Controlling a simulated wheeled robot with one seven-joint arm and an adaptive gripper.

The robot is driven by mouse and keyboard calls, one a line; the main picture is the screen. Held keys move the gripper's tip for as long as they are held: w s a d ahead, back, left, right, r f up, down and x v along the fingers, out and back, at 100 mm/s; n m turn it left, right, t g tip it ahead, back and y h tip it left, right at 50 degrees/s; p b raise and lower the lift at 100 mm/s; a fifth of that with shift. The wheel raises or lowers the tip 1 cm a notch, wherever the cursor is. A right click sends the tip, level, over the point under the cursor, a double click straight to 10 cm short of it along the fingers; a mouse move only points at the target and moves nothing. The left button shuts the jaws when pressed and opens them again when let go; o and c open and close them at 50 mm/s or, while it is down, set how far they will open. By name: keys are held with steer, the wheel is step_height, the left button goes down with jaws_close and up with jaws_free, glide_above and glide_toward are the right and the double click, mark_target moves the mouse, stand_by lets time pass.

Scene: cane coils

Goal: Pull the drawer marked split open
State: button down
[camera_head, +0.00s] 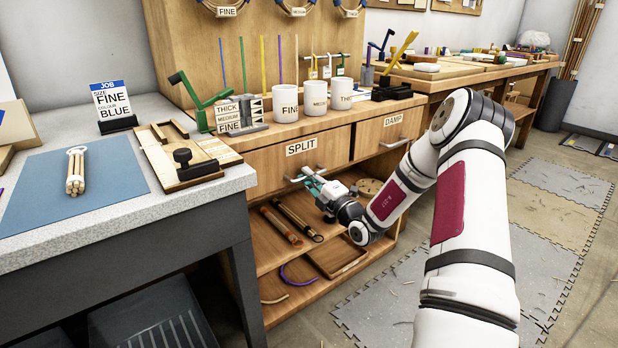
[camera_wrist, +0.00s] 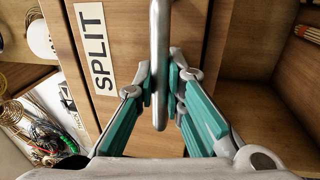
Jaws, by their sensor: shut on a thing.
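The drawer marked SPLIT (camera_head: 272,166) is in the wooden bench, left of the drawer marked DAMP (camera_head: 393,132). Its front looks flush with the bench in the head view. In the wrist view its label (camera_wrist: 93,55) stands sideways on the wooden front. A metal bar handle (camera_wrist: 159,60) crosses the upper middle of the wrist view. My gripper (camera_head: 306,178) is at the handle. In the wrist view its teal fingers (camera_wrist: 165,85) are closed on the bar, one on each side. In the head view the gripper hides part of the handle.
A grey worktop (camera_head: 120,222) stands close on the left. White cups (camera_head: 313,115) stand on the bench top. The floor (camera_head: 400,282) at right is mostly clear.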

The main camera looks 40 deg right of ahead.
steer(key=s+p, duration=1.3)
steer(key=s, duration=1.2)
steer(key=shift+d, duration=0.4)
steer(key=shift+s, duration=0.1)
steer(key=c, duration=1.7)
jaws_free()
steer(key=shift+o, duration=0.2)
steer(key=s+f, duration=0.2)
steer(key=s, duration=0.9)
steer(key=shift+s+d+f, duration=0.15)
steer(key=shift+s+d, duration=0.1)
steer(key=shift+s, duration=0.15)
